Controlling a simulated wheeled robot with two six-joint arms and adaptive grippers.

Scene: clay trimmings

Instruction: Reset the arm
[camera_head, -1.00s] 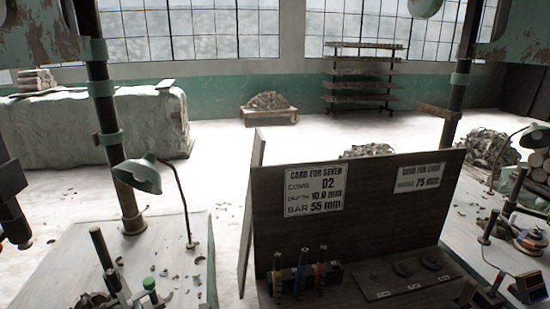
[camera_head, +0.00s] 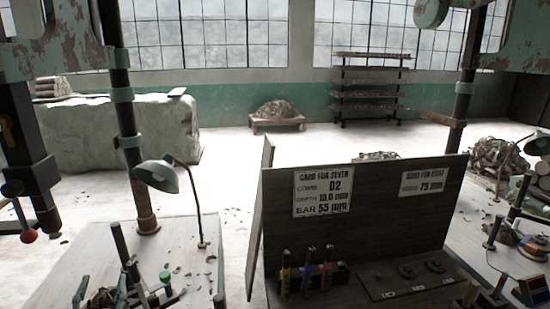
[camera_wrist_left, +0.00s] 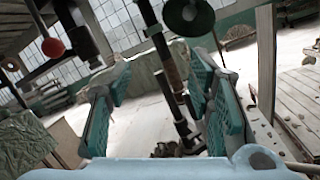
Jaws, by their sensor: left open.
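My left gripper (camera_head: 100,291) shows at the bottom left of the head view, low over the left bench (camera_head: 62,272); its green fingers are partly cut off by the lower edge. In the left wrist view the gripper (camera_wrist_left: 160,85) is open, its two teal-padded fingers well apart with nothing held between them. A dark clump (camera_wrist_left: 165,149) shows beyond the gap, low in that view; I cannot tell how far off it is. My right gripper is not in view.
A green lamp (camera_head: 157,175) and a dark post (camera_head: 134,160) stand on the left bench. A dark board with cards (camera_head: 375,215) stands in the middle, with several coloured tools (camera_head: 307,270) before it. A red ball-ended lever (camera_head: 28,236) hangs at left. Pale floor lies beyond.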

